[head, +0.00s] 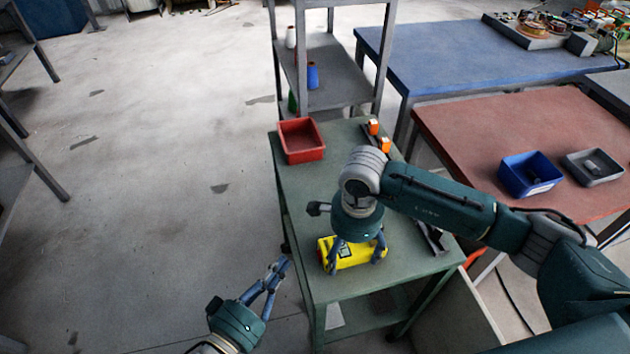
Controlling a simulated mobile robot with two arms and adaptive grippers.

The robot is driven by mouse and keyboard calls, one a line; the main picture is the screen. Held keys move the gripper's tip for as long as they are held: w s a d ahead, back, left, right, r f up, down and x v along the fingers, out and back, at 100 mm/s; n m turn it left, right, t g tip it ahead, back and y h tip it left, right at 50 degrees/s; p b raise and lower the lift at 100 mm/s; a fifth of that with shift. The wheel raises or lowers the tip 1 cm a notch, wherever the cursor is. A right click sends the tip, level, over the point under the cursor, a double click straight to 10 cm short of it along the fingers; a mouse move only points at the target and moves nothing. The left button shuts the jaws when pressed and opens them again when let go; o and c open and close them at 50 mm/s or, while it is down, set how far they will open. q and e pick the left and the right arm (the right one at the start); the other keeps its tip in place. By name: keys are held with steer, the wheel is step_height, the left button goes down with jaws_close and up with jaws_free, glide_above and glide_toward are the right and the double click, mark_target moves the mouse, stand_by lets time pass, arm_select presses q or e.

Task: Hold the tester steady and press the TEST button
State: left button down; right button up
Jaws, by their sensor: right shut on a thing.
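The tester (360,254) is a yellow box with a small dark display. It lies on the green bench top (300,200) near its front edge. My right gripper (357,262) reaches down over the tester and is shut on it, with one finger at each end. The gripper body hides part of the tester's top, and I cannot make out the TEST button. My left gripper (279,267) is to the left of the bench, apart from the tester. Its fingers come together at the tips, and nothing shows between them.
A red bin (301,140) stands at the bench's back left corner. Orange-topped items (374,127) lie at the back right. A grey shelf rack (331,75) stands behind. A red-topped table (500,125) with a blue bin (530,173) is to the right. The floor at left is open.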

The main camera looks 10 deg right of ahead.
mark_target(350, 252)
stand_by(0.9)
steer(key=o, duration=1.5)
step_height(350, 252, up, 12)
